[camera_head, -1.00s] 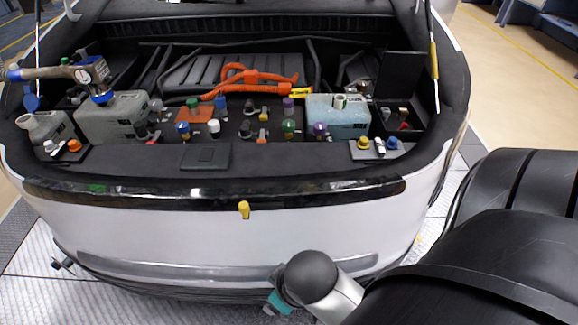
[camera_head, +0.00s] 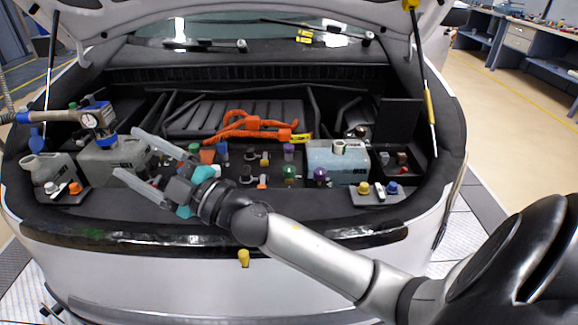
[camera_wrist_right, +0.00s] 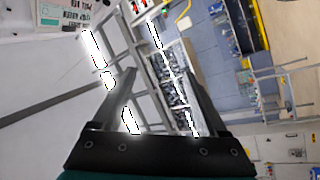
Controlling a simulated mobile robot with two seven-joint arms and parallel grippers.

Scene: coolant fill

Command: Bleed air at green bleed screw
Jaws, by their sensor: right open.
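Green knobs show in the head view among the fittings in the car's bay: a round green one (camera_head: 290,172) in the middle and a smaller green cap (camera_head: 194,148) above my right gripper. I cannot tell which is the bleed screw. My right gripper (camera_head: 127,152) is open and empty, reaching over the bay's left part with its fingers pointing left, in front of the grey reservoir (camera_head: 98,160). Its wrist and fingers hide some fittings. In the right wrist view the open fingers (camera_wrist_right: 160,85) have nothing between them. My left gripper is not in view.
Orange cables (camera_head: 240,130) cross the bay's middle. A light blue reservoir (camera_head: 338,160) stands to the right. The raised lid (camera_head: 285,12) and its struts border the space above.

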